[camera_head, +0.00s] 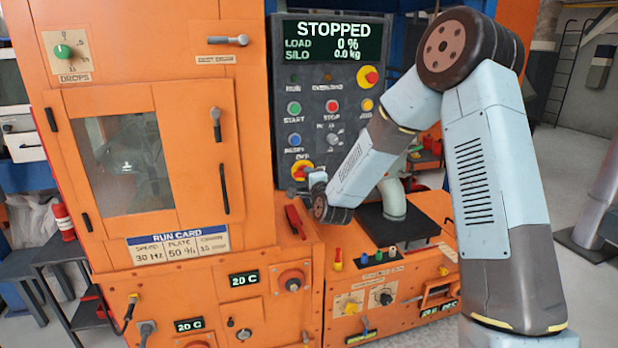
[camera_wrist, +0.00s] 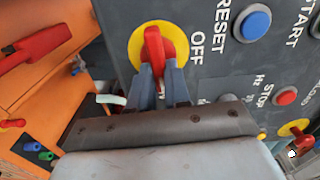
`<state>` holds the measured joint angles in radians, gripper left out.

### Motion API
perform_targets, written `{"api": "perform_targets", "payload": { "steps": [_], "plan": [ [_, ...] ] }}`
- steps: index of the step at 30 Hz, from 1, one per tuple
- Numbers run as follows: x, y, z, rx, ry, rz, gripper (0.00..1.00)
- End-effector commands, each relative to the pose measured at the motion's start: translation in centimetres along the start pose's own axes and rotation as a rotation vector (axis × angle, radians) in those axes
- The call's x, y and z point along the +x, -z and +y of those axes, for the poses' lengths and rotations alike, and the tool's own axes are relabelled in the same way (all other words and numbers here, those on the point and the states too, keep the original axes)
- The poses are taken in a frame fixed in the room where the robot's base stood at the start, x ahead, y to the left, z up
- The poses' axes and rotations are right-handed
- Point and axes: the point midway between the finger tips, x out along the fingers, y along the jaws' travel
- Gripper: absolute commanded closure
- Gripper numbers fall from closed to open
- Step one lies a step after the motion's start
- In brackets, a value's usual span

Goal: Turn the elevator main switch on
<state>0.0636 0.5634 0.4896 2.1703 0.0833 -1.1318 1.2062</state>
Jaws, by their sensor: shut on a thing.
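The main switch is a red handle (camera_wrist: 153,42) on a yellow disc (camera_wrist: 138,48), set in the dark control panel. In the wrist view the handle runs up and down the picture, with the word OFF to its right. My gripper (camera_wrist: 161,74) is shut on the handle, one grey finger on each side. The lower part of the handle is hidden between the fingers. In the head view the main switch (camera_head: 300,171) is at the panel's lower left, partly covered by my wrist. The panel display (camera_head: 333,41) reads STOPPED, LOAD 0 % and SILO 0.0 kg.
Above the switch are the blue RESET button (camera_head: 294,139), green START button (camera_head: 294,107) and red STOP button (camera_head: 332,106). A red lever (camera_head: 295,221) stands on the orange cabinet close to my wrist. An orange door with a window (camera_head: 125,165) is at left.

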Motion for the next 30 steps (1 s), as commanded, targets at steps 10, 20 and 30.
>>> {"api": "perform_targets", "payload": {
  "steps": [10,20,30],
  "plan": [
    [-0.13,0.41,0.61,0.084,-0.011,0.007,1.00],
    [-0.16,0.43,0.70,0.091,-0.013,0.008,1.00],
    [-0.10,0.26,0.49,0.090,-0.009,0.005,0.59]
  ]
}}
